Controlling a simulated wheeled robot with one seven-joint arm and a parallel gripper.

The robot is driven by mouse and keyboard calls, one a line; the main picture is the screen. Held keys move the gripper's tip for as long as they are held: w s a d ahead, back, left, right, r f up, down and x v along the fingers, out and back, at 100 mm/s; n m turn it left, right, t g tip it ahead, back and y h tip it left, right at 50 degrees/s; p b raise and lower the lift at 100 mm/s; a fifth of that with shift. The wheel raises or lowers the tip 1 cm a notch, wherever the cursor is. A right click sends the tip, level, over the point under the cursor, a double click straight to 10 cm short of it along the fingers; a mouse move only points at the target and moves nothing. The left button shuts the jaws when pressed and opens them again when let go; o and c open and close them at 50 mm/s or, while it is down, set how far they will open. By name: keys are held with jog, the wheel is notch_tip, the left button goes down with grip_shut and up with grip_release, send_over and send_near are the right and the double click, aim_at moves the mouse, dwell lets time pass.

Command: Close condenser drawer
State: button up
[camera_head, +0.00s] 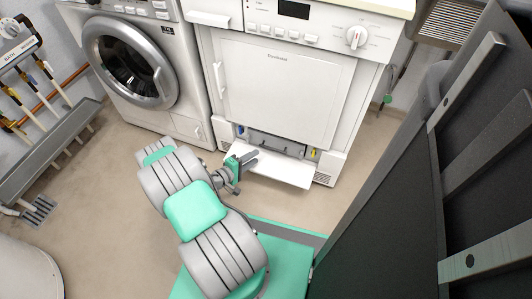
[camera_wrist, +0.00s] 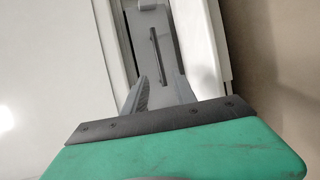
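The white dryer (camera_head: 285,85) has its low front flap (camera_head: 284,173) folded down and open. Behind the flap is a recess with the grey condenser drawer (camera_head: 277,143) in it. In the wrist view the drawer's grey front (camera_wrist: 160,22) carries a long dark handle or slot. How far the drawer stands out is hard to tell. My gripper (camera_head: 251,157) is low at the left part of the flap, in front of the recess. In the wrist view my gripper (camera_wrist: 162,90) has its two fingers apart, pointing at the grey front with nothing visible between them.
A washing machine (camera_head: 125,60) stands left of the dryer. Dark panels (camera_head: 430,160) fill the right side. A grey trough (camera_head: 50,150) runs along the left wall. The beige floor (camera_head: 95,200) is clear at left and in front of the machines.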

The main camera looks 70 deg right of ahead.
jog(key=shift+s+d+f, duration=0.25)
jog(key=shift+s+d, duration=0.05)
jog(key=shift+s, duration=0.05)
jog(key=b+x, duration=0.2)
jog(key=x, duration=0.5)
jog(key=shift+r, duration=0.1)
jog(key=shift+c, duration=0.4)
grip_shut()
dwell(0.5)
